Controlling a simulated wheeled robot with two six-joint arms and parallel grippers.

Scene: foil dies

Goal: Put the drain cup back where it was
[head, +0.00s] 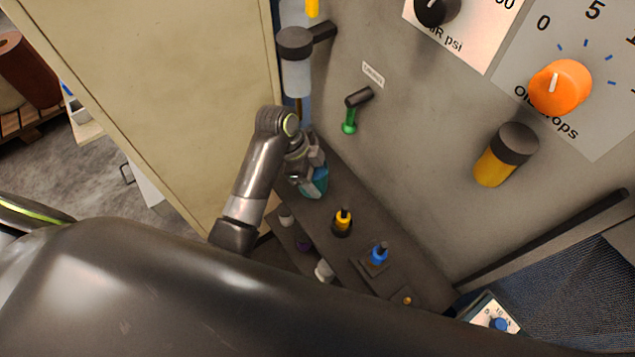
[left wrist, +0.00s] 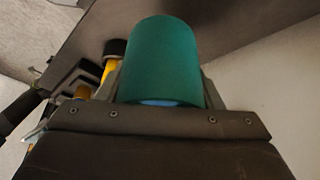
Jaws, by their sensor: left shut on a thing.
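The drain cup (head: 317,188) is a teal cup held in my left gripper (head: 308,176), low over the dark ledge by the machine's wall. In the left wrist view the teal cup (left wrist: 165,58) fills the space between the two fingers, with a light blue patch showing at its near end. The gripper is shut on it. I cannot tell whether the cup touches the ledge (head: 345,192). My right gripper is not in view.
A yellow-and-black fitting (head: 342,221) and a blue fitting (head: 379,254) stand along the ledge. A green drain valve (head: 349,126) and a clear filter bowl (head: 296,78) are on the wall above. A beige panel (head: 150,90) stands close on the left.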

